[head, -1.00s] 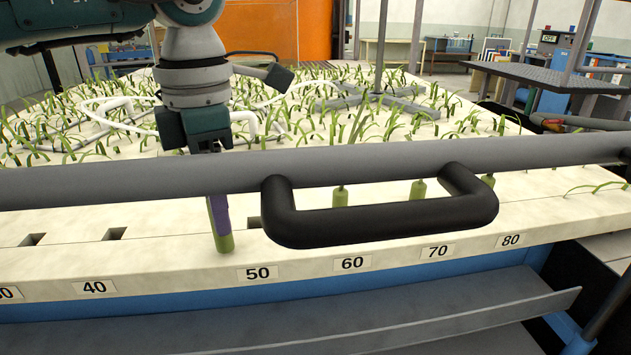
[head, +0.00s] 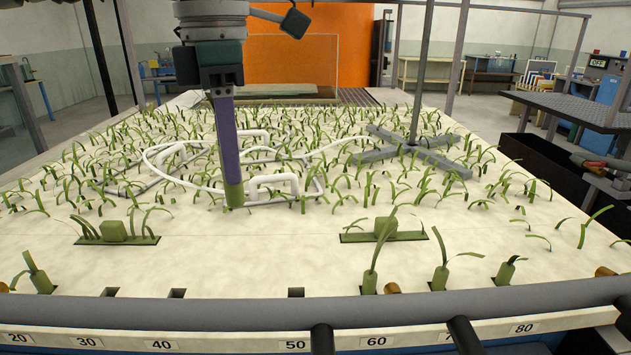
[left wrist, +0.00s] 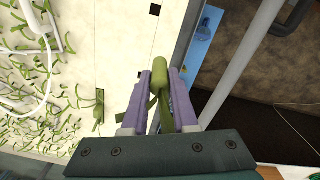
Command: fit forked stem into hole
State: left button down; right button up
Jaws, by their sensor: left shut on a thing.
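My left gripper (head: 234,190) comes down from the top in the head view, its purple fingers shut on a green stem (head: 234,196). In the left wrist view the stem (left wrist: 160,75) is a thick green cylinder between the two fingers (left wrist: 160,98), with leaf strips behind it. Dark square holes (head: 296,292) (head: 176,293) (head: 110,292) lie in the front row of the pale board (head: 230,265). One hole (left wrist: 155,10) also shows beyond the stem's tip in the left wrist view. The stem is apart from it. My right gripper is not in view.
A grey rail (head: 470,308) with a black handle (head: 463,334) runs along the front, above number labels. Several green stems with leaves (head: 440,275) stand in other front holes. Green strips, white pipes (head: 275,185) and a grey cross-shaped stand (head: 415,150) cover the board farther back.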

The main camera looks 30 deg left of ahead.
pick_arm(q)
jog(key=s+a+f+b, duration=0.25)
jog(key=a+b, duration=0.45)
jog(key=a, duration=0.7)
jog(key=b, duration=1)
send_over(102, 279)
jog(key=s+d, duration=0.1)
jog(key=d, duration=0.3)
notch_tip(102, 279, down, 8)
jog(key=shift+m, duration=0.4)
jog(key=shift+d+f+b, duration=0.15)
jog(key=shift+f+b, duration=1.15)
jog(key=shift+f, duration=4.85)
jog(key=c, duration=0.7)
grip_release()
jog(key=shift+f, duration=0.1)
